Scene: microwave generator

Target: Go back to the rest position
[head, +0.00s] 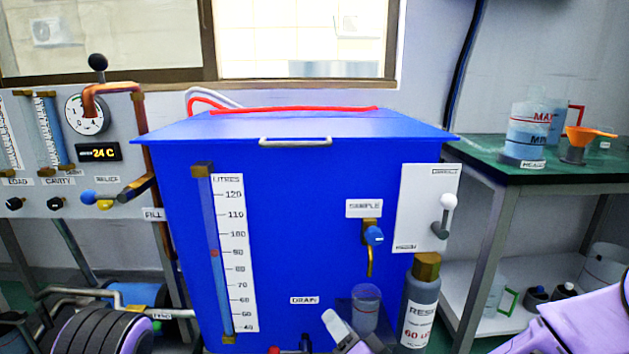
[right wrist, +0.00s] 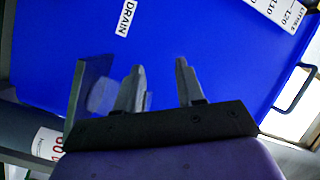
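My right gripper (right wrist: 160,85) shows in the right wrist view with its two fingers apart and nothing between them. The blue tank front lies behind it. In the head view only a pale finger part of this gripper (head: 338,325) shows at the bottom edge, in front of the blue tank (head: 280,240) and left of the dark bottle (head: 420,300). A clear beaker (head: 365,310) stands just behind it; I cannot tell whether they touch. My left gripper is not in view; a purple and black part at the lower left looks like my left arm.
The tank carries a sample tap (head: 373,236), a lever (head: 446,212) and a front handle (head: 295,142). A gauge panel (head: 70,150) with valves stands left. At right, a green bench (head: 490,172) holds a measuring jug (head: 527,130) and an orange funnel (head: 590,135).

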